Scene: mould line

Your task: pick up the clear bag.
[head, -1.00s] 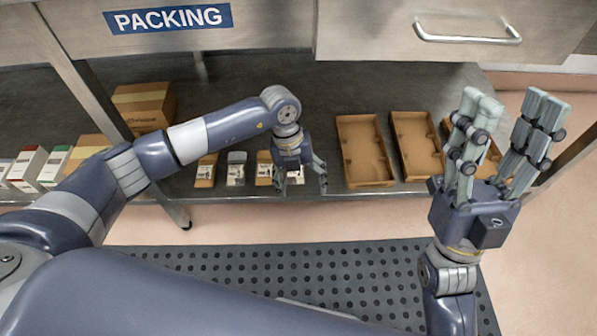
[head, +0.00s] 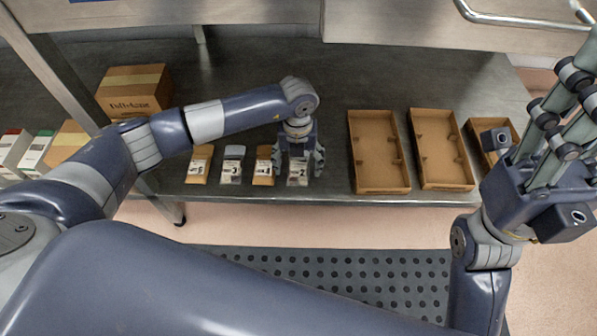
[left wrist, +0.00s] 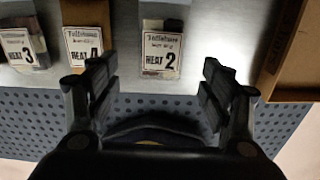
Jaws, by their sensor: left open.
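A clear-looking bag with a white label reading HEAT 2 (left wrist: 162,45) lies near the shelf's front edge; it also shows below my left gripper in the head view (head: 297,174). My left gripper (head: 300,166) is open, its fingers on either side of this bag. In the left wrist view the bag lies between and beyond the open fingertips (left wrist: 157,80), with clear space on both sides. Another greyish, clear-looking bag, labelled HEAT 3 (left wrist: 22,48), lies further left (head: 232,166). My right gripper (head: 562,120) is open and empty at the right, partly cut off.
A brown bag labelled HEAT 4 (left wrist: 86,38) lies left of the HEAT 2 bag. Another brown bag (head: 199,165) is at the row's left end. Open cardboard trays (head: 378,187) stand to the right. Cartons (head: 134,91) stand left. A drawer unit (head: 400,32) overhangs the shelf (head: 345,80).

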